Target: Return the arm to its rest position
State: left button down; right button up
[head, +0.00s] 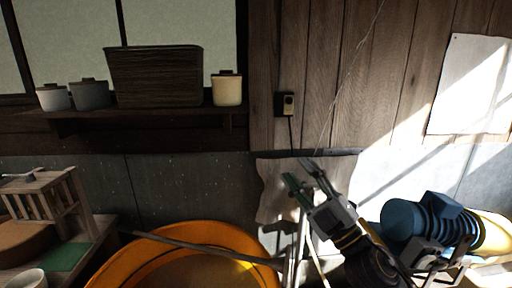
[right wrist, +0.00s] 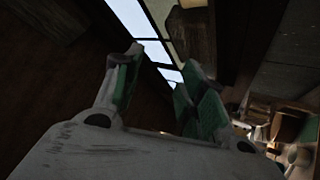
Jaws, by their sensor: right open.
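My right gripper (head: 298,172) is in the lower middle of the head view, in front of the grey lower wall and a hanging beige cloth. Its jaws are open, and nothing shows between them. In the right wrist view its green-padded fingers (right wrist: 156,85) stand apart, with dark wood and bright window panes beyond. The right arm comes in from the lower right. My left gripper is not in view.
A shelf (head: 150,112) with pots and a dark basket (head: 155,77) runs along the upper left. An orange tub (head: 115,272) stands below. A blue motor-like machine (head: 425,220) is close to the right arm. A small wooden rack (head: 45,200) is at left.

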jog(key=d+f+m+g+h, duration=0.2)
jog(key=d+f+m+h, duration=0.35)
jog(key=f, duration=0.45)
jog(key=d+f+m+g+h, duration=0.2)
jog(key=d+f+m+h, duration=0.2)
jog(key=f+m+h, duration=0.4)
jog(key=d+f+m+g+h, duration=0.2)
jog(key=d+f+m+h, duration=0.25)
jog(key=f, duration=0.65)
jog(key=s+a+f+m+g+y, duration=0.1)
jog(key=s+a+f+g+y, duration=0.15)
jog(key=s+f+g, duration=1.15)
jog(key=s+f+t, duration=0.1)
jog(key=s+f, duration=0.2)
jog(key=f, duration=1)
jog(key=s+f+t, duration=0.1)
jog(key=s+f, duration=0.2)
jog(key=f, duration=0.9)
jog(key=s+f+t, duration=0.1)
jog(key=s+f, duration=0.2)
jog(key=f, duration=1)
jog(key=s+d+f, duration=0.2)
jog(key=s+f, duration=0.6)
jog(key=s, duration=0.2)
jog(key=s+d+f+g, duration=0.1)
jog(key=s+d+f, duration=0.1)
jog(key=s+f, duration=0.7)
jog(key=shift+s+d+f, duration=0.3)
jog(key=shift+s+d, duration=0.05)
jog(key=shift+s, duration=0.7)
